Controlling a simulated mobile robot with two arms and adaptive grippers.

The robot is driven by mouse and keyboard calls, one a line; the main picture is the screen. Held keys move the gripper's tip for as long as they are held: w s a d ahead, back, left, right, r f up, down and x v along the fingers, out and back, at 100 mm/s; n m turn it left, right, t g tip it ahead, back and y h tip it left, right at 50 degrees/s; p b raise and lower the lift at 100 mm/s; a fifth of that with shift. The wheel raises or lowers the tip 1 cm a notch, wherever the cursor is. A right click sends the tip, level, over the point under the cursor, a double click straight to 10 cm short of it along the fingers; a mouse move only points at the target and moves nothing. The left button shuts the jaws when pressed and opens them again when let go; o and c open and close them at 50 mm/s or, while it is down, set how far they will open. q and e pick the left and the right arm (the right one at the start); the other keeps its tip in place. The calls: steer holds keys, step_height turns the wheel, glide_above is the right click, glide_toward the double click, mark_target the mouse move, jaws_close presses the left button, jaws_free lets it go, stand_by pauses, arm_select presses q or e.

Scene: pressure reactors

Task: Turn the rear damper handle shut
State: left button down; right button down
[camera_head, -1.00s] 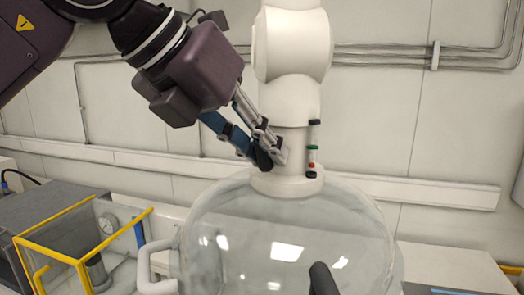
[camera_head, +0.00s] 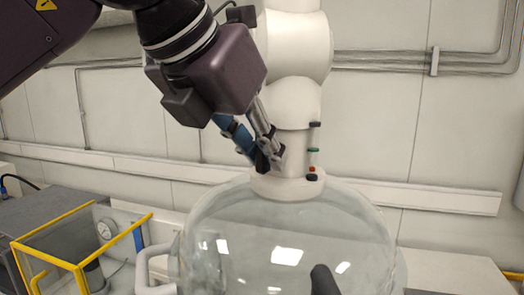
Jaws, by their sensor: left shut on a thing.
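The white duct neck (camera_head: 294,140) rises from the clear glass dome (camera_head: 290,225) of the reactor. My left gripper (camera_head: 271,157) reaches down from the upper left to the left side of this neck. Its fingers are shut at the neck's lower part, on what seems to be the rear damper handle, which is hidden between the fingertips. A small fitting with green and red marks (camera_head: 313,160) sits on the right side of the neck, apart from the gripper. My right gripper is not in view.
A dark rounded bar (camera_head: 323,280) stands in front of the dome at the bottom. The wall behind carries pipes.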

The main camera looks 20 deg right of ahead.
arm_select(q)
steer(key=c, duration=1.9)
jaws_free()
steer(key=v, duration=1.2)
